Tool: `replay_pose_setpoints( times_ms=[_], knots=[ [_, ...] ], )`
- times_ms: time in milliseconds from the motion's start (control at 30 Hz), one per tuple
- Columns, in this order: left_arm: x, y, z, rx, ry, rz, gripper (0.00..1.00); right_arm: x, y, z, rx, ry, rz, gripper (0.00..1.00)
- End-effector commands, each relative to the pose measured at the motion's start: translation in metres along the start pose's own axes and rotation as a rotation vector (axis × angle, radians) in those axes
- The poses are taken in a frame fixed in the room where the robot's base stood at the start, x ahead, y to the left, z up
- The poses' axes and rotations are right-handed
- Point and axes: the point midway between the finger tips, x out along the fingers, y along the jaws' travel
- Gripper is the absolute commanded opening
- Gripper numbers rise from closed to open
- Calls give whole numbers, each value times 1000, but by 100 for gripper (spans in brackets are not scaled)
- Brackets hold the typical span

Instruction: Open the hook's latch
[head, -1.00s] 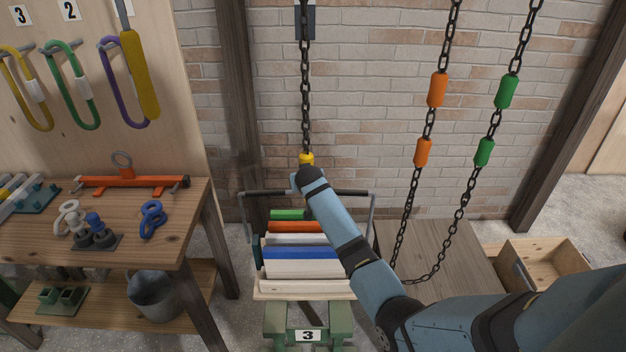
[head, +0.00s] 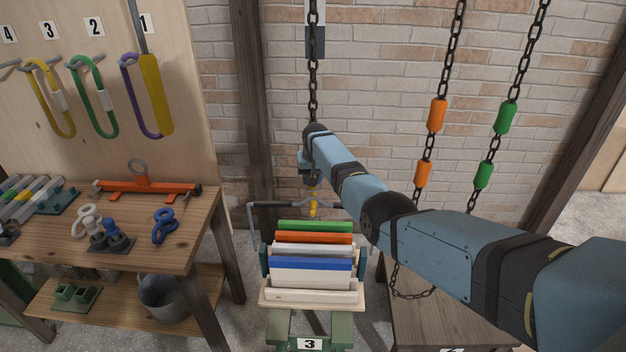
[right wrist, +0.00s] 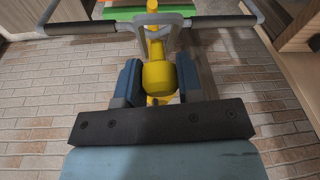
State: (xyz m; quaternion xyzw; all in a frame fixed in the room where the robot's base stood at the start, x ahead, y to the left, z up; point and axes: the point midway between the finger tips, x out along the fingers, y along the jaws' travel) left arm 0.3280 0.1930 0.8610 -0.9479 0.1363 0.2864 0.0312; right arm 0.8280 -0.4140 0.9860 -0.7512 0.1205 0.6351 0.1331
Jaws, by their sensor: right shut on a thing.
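The yellow hook (head: 313,208) hangs at the lower end of the dark chain (head: 313,85), above the rack of coloured boards. In the right wrist view its yellow body (right wrist: 158,77) sits between the two blue fingers of my right gripper (right wrist: 158,82), which is shut on it. A grey loop-shaped piece (right wrist: 145,50) lies beyond the body, by the yellow lower part; I cannot tell whether it is the latch or whether the latch is open. In the head view my right gripper (head: 311,178) is mostly hidden by its own arm. My left gripper is out of view.
A black bar with grey ends (head: 262,205) spans just below the hook, over the rack of boards (head: 310,296). A workbench (head: 190,215) stands left. Two chains with orange (head: 437,113) and green (head: 507,117) sleeves hang at the right.

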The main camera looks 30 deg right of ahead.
Motion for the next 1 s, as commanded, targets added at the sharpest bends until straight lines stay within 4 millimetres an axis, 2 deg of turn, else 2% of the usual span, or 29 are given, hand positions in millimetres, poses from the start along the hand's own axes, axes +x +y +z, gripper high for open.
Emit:
replay_pose_setpoints(
  times_ms=[600,633,700,1000],
  knots=[
    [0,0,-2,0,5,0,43,-2,0,0,4,-37,-7,0],
    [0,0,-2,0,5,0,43,-2,0,0,4,-37,-7,41],
    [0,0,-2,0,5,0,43,-2,0,0,4,-36,-7,57],
    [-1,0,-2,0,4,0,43,-3,0,0,4,-37,-6,59]
  ],
)
